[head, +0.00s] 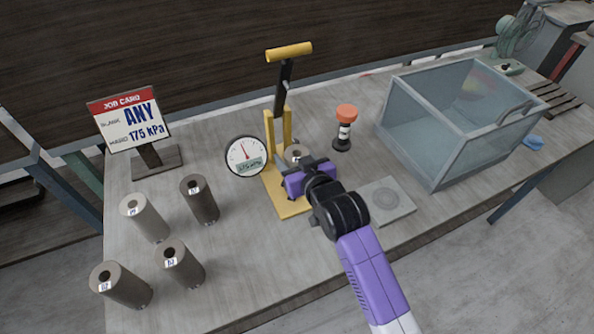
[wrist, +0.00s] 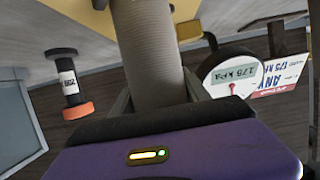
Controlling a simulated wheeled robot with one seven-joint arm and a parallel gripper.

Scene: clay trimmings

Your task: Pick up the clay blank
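A grey-beige clay blank (head: 297,152) with a hole in its top stands in the yellow lever press (head: 285,208), partly hidden by my gripper. My purple gripper (head: 300,178) is at the blank's near side. In the wrist view the blank (wrist: 150,45) runs between the two dark fingers (wrist: 157,95), which look flush against its sides. The blank appears to be still on the press base. More clay blanks stand upright at the left of the table: a pale one (head: 145,218), a dark one (head: 199,200), and two in front (head: 183,266), (head: 121,286).
The job card (head: 128,118) says ANY, 175 kPa. An orange-topped stamp (head: 345,128), a grey plate (head: 387,202) and a glass bin (head: 410,160) stand to the right.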

